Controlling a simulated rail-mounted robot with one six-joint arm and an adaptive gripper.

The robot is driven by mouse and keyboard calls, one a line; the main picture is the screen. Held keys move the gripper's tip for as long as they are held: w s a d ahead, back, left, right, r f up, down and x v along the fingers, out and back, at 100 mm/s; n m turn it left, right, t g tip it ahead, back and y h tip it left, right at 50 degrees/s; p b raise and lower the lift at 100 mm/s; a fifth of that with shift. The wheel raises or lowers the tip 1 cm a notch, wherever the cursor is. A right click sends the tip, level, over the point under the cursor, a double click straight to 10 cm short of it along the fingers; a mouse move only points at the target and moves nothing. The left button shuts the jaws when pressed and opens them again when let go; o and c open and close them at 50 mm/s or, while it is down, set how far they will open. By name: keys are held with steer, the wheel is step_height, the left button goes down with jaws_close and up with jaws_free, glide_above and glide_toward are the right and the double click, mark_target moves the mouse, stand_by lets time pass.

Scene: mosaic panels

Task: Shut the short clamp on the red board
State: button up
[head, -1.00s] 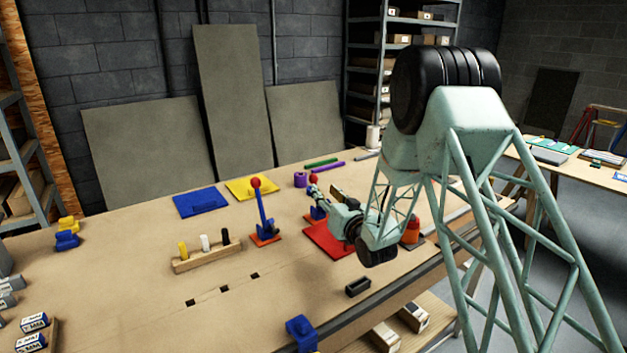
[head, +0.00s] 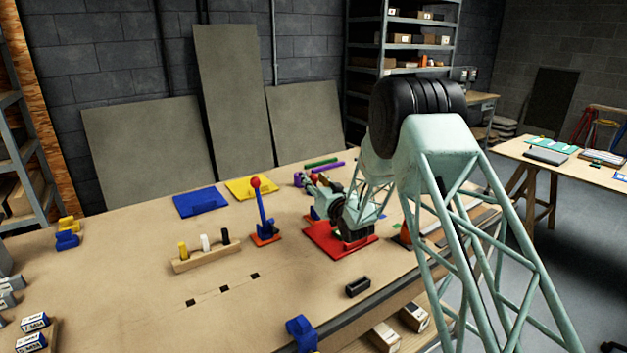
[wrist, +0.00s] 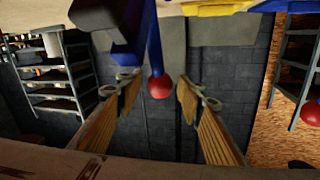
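The red board (head: 318,236) lies on the workbench, partly covered by my arm. A blue clamp (head: 313,213) shows at its far left edge, mostly hidden by my gripper (head: 318,182). In the wrist view, whose picture is upside down, a blue clamp lever (wrist: 154,45) ending in a red ball knob (wrist: 159,87) stands upright. My gripper (wrist: 157,105) is open, with its two ribbed fingers on either side of the knob and visible gaps to it. The head view does not show the contact.
A taller blue clamp with a red knob (head: 265,210) stands upright left of the red board. Blue (head: 201,202) and yellow (head: 251,188) boards lie behind. A wooden peg rack (head: 206,255) and a black block (head: 358,287) are nearer.

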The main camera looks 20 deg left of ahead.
steer(key=shift+w+a, duration=0.15)
steer(key=c, duration=1.2)
